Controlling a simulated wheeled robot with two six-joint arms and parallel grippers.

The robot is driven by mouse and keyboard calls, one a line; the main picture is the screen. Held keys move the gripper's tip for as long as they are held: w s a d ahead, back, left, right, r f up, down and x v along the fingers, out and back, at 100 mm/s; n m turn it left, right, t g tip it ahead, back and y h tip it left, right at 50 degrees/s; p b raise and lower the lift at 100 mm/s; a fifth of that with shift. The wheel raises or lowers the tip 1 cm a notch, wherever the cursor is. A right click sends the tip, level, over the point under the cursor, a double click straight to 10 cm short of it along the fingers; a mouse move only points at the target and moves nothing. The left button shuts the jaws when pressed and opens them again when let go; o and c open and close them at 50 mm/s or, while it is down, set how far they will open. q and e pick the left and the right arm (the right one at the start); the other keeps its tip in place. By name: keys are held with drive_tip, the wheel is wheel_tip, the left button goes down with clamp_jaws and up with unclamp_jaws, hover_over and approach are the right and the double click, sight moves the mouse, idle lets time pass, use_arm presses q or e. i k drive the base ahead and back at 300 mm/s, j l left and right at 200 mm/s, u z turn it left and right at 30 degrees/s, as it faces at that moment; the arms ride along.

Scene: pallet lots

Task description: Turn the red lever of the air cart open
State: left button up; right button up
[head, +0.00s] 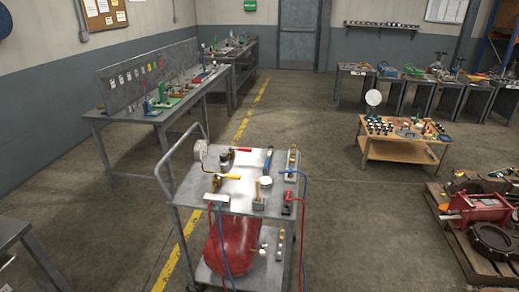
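The air cart (187,195) stands in the lower middle of the head view, a grey two-deck cart with a push handle at its left. A small red lever (241,149) lies roughly level near the back of its top deck. A yellow lever (229,177) lies closer, also roughly level. A round gauge (200,150) stands at the deck's left. A red tank (230,243) lies on the lower deck. The fittings are too small to tell the valve's setting. Neither of my grippers is in view.
Blue and red hoses hang from the cart's front and right. A grey workbench (110,116) stands behind left, and a wooden table (400,155) at the right. A pallet with red machinery (480,208) sits far right. Floor right of the cart is clear.

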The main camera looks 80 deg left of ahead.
sight(245, 149)
drive_tip(key=u, duration=0.85)
drive_tip(key=j+u, duration=0.1)
drive_tip(key=u, duration=1.2)
drive_tip(key=j+u, duration=0.1)
drive_tip(key=u, duration=0.75)
drive_tip(key=i+j+z, duration=0.25)
drive_tip(key=i+j, duration=0.35)
drive_tip(key=i+j+z, duration=0.25)
drive_tip(key=i+j, duration=0.35)
drive_tip(key=j, duration=0.15)
